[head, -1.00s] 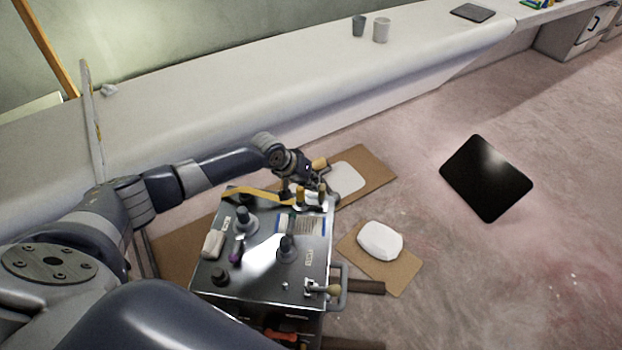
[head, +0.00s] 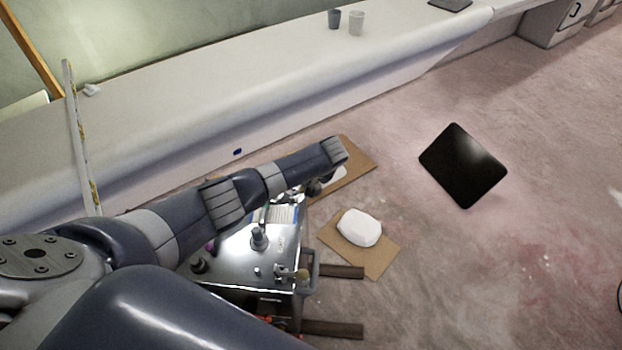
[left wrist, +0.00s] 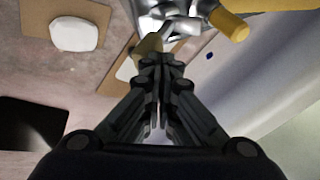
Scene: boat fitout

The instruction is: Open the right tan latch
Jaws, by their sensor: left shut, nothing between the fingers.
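My left gripper (left wrist: 163,60) is shut and empty, at the box's far right side. In the head view my forearm hides most of the gripper and that latch. My right gripper is not in view.
A white lump (head: 360,227) lies on a cardboard sheet (head: 375,262) right of the box. A black panel (head: 462,165) lies farther right on open floor. A long white bench (head: 230,95) runs behind.

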